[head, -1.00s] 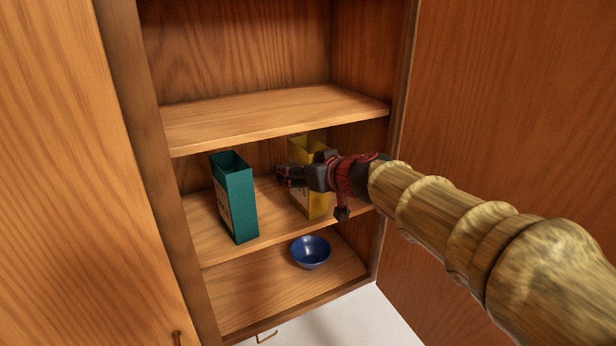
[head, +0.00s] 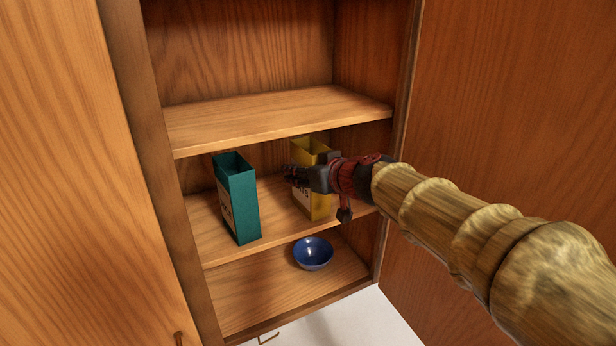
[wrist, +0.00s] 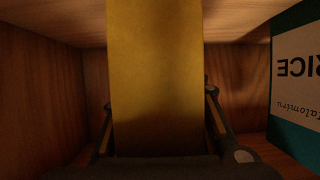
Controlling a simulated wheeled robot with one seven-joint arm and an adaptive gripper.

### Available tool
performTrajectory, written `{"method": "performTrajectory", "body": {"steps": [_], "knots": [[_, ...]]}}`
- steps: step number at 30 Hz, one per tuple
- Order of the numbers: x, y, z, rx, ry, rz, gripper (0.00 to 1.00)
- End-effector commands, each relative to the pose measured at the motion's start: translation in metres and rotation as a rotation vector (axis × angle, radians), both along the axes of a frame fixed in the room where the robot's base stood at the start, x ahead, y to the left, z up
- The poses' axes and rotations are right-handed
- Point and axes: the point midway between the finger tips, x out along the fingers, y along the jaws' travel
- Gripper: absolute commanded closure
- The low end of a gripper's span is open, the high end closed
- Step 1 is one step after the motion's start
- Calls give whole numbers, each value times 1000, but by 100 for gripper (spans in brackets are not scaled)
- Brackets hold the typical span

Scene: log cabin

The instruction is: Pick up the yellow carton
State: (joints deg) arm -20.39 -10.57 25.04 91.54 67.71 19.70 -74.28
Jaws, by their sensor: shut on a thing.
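The yellow carton (head: 322,205) stands upright on the middle shelf of the open cabinet, at the right side. My gripper (head: 292,174) is at the carton's front, and my wrist hides part of it. In the wrist view the yellow carton (wrist: 155,75) fills the middle, with a finger on either side of it. My gripper (wrist: 158,125) is shut on the carton. Whether the carton's base touches the shelf is hard to tell.
A teal carton (head: 238,205) stands left of the yellow one on the same shelf (head: 275,226), with a gap between; its rice label shows in the wrist view. A blue bowl (head: 313,254) sits on the bottom shelf. The upper shelf (head: 280,115) is empty and close above.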

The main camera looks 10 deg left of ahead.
Motion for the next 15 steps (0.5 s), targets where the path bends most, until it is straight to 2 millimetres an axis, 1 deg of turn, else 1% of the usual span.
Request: {"method": "performTrajectory", "body": {"steps": [5, 8, 11, 15], "knots": [[0, 0, 4, 1, -1, 0, 92], [0, 0, 11, 1, -3, 0, 92], [0, 0, 19, 0, -3, 1, 92], [0, 0, 39, 0, -5, 0, 92]]}}
